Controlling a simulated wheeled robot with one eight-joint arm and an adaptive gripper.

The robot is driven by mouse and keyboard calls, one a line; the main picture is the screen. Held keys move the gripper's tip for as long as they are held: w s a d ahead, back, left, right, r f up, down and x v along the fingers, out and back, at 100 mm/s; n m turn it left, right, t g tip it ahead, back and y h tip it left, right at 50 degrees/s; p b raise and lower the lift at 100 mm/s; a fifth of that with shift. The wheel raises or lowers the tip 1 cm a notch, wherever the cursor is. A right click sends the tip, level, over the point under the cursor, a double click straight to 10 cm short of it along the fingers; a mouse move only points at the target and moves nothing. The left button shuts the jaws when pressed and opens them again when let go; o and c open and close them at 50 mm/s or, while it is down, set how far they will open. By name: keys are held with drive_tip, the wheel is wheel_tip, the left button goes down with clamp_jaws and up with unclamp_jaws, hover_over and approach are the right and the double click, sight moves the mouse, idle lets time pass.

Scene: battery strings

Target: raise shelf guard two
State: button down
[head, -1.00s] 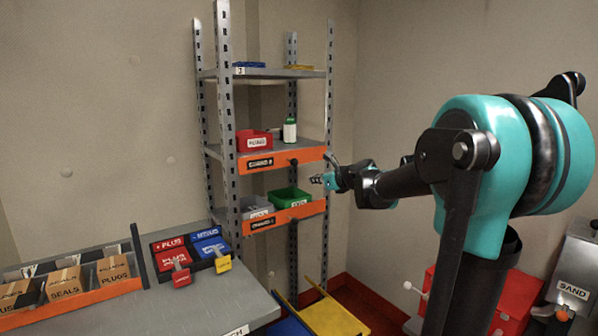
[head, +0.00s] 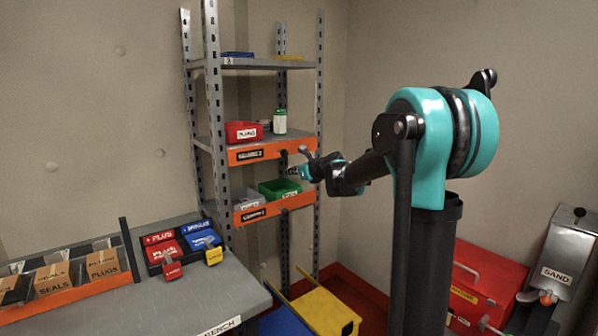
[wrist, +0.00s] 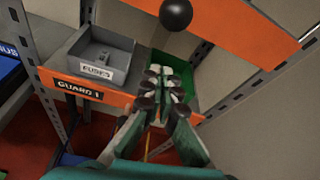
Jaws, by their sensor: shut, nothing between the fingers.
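Shelf guard two is the upper orange bar (head: 265,152) across the front of the middle shelf in the head view, labelled as guard 2. It has a dark round knob (head: 284,153). In the wrist view the orange bar (wrist: 225,30) crosses the top and its black ball knob (wrist: 175,14) shows large, beyond the fingertips. My gripper (head: 293,171) is just below this bar in the head view. In the wrist view my gripper (wrist: 160,80) is shut and empty, apart from the knob, and its fingers overlap the green bin (wrist: 182,70) in the picture.
Guard 1 (wrist: 105,90) is the lower orange bar, with a grey fuses bin (wrist: 100,58) behind it. Metal uprights (head: 212,100) frame the rack. A red bin (head: 240,131) and a green-white bottle (head: 280,121) stand on the middle shelf. A workbench (head: 190,295) is at left.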

sight(282, 152)
drive_tip(key=shift+w+a+r, duration=0.1)
drive_tip(key=shift+a+r, duration=0.1)
drive_tip(key=shift+r, duration=0.4)
drive_tip(key=shift+w+a+r, duration=0.1)
drive_tip(key=shift+a+r, duration=0.15)
drive_tip(key=shift+r, duration=0.3)
drive_tip(key=shift+w+a+r, duration=0.1)
drive_tip(key=shift+a+r, duration=0.1)
drive_tip(key=shift+r, duration=0.4)
wheel_tip(282, 152, up, 7)
drive_tip(key=shift+f, duration=0.2)
